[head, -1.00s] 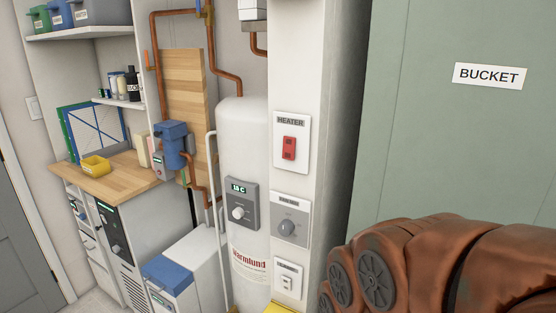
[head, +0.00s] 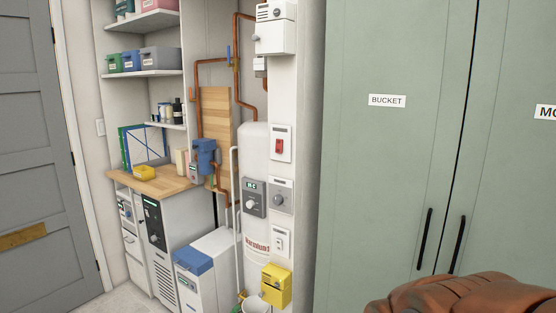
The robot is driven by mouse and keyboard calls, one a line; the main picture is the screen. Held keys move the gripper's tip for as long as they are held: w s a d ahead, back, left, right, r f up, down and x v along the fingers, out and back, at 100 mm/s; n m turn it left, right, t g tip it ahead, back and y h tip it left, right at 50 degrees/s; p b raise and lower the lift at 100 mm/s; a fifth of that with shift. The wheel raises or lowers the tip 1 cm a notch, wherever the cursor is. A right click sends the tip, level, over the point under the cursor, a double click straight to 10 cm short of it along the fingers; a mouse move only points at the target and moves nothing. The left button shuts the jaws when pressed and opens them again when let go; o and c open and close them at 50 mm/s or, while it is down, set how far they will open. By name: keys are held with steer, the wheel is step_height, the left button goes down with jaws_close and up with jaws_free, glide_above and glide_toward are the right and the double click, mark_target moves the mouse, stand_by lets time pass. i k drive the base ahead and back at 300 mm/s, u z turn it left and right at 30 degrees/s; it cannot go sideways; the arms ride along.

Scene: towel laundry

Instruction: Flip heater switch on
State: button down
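The heater switch (head: 280,146) is a red rocker on a white wall plate (head: 287,151), on the narrow white wall beside the water heater. Its label is too small to read now, but an earlier frame shows "HEATER" above it. The white cylindrical water heater (head: 256,160) stands just left of it, with a grey control box (head: 254,198) showing a small lit display. My brown arm shows at the bottom right, well away from the switch. My gripper is not in view.
A grey dial plate (head: 281,195) and a white socket plate (head: 282,243) sit below the switch. A yellow box (head: 277,286) is lower down. Green cabinet doors (head: 385,170) stand to the right. A wooden counter (head: 158,182) and shelves are left.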

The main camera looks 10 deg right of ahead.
mark_target(279, 144)
steer(key=u, duration=0.15)
steer(key=i, duration=0.55)
steer(key=u, duration=0.8)
steer(key=i, duration=0.7)
steer(key=u, duration=0.45)
